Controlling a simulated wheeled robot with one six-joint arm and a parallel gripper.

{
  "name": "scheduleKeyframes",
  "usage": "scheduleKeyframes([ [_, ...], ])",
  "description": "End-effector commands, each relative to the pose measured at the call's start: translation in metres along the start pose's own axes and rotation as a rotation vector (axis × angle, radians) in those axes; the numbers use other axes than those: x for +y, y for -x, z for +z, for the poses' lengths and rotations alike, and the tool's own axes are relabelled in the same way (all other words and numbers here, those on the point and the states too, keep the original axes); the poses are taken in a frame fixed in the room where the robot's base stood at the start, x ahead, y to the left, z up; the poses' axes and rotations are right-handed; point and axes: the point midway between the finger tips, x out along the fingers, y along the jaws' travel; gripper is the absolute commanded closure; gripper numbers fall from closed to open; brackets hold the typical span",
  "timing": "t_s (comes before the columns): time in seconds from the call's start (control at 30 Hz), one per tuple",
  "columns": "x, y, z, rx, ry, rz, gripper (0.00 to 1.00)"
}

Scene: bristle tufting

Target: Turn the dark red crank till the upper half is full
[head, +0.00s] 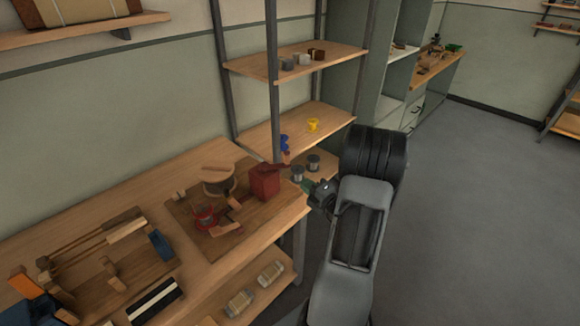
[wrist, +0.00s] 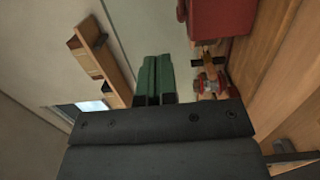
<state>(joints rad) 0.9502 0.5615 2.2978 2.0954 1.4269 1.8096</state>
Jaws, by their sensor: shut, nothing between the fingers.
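A red box-shaped machine (head: 264,183) stands on a wooden board on the workbench, and a dark red arm that looks like the crank (head: 279,167) reaches right from its top. In the wrist view the red box (wrist: 217,18) fills the top right. My gripper (head: 307,185) is just right of the box, past the bench edge. Its green fingers (wrist: 154,78) are closed together with nothing between them, apart from the box. A red round part (head: 206,218) sits on the board left of the box. The upper half and its filling are too small to make out.
A round wooden-topped drum (head: 217,180) stands behind the red parts. Grey cylinders (head: 313,162) stand near my gripper. The shelf rack (head: 273,90) rises behind the bench (head: 150,170). Wooden tools and blocks crowd the left. The floor (head: 480,200) at right is clear.

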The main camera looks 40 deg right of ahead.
Motion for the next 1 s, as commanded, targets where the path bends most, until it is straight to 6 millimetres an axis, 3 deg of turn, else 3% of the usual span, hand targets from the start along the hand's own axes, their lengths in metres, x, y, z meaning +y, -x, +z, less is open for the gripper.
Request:
scheduleKeyframes([
  [0.53, 0.001, -0.096, -0.001, 0.000, -0.005, 0.000, 1.00],
  [0.73, 0.001, -0.112, 0.019, -0.003, -0.004, 0.000, 1.00],
  [1.0, -0.001, -0.120, 0.028, -0.003, -0.005, 0.000, 1.00],
])
